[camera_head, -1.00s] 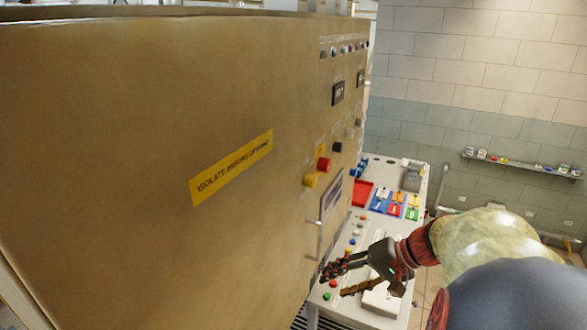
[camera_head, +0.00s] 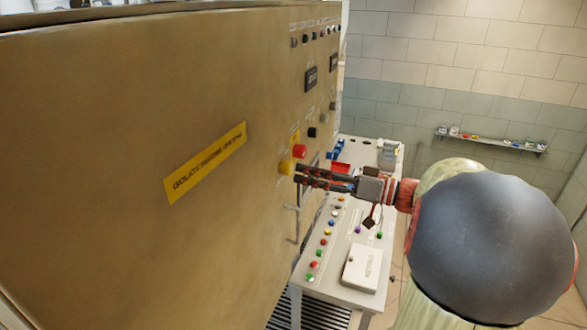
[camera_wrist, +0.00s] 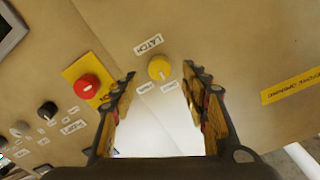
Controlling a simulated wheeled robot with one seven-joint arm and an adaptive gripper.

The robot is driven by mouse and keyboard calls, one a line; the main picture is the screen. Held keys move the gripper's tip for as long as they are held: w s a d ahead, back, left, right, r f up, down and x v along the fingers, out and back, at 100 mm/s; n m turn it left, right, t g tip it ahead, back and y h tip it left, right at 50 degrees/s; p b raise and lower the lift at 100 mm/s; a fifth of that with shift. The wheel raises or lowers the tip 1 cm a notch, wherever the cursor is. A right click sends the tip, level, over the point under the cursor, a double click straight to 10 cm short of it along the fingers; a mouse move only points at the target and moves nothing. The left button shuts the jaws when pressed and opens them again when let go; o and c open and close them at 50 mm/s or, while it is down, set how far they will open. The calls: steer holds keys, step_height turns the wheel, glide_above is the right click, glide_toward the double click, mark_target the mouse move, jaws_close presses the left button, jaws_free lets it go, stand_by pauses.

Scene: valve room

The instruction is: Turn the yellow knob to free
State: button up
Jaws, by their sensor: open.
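The yellow knob (camera_head: 286,167) sticks out from the tan cabinet's front, beside a red mushroom button. In the wrist view the yellow knob (camera_wrist: 158,68) is round with a lighter bar across it. A label reading LATCH (camera_wrist: 149,43) is above it, and two small labels below it are too small to read surely. My gripper (camera_head: 298,175) points at the cabinet close to the knob. In the wrist view my gripper (camera_wrist: 160,76) is open, with one finger on each side of the knob. A gap shows on both sides, and I cannot tell how deep the fingers reach.
A red button (camera_wrist: 87,87) on a yellow plate sits left of the knob, with black knobs (camera_wrist: 46,110) farther left. A handle (camera_head: 293,222) sticks out below. A white console (camera_head: 335,240) with several coloured buttons stands under my arm. A yellow sign (camera_head: 205,163) is flat on the cabinet.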

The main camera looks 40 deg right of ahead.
mark_target(291, 170)
steer(key=shift+p+x, duration=0.35)
steer(key=shift+x, duration=2)
steer(key=c, duration=0.3)
steer(key=c, duration=0.8)
steer(key=shift+c, duration=0.3)
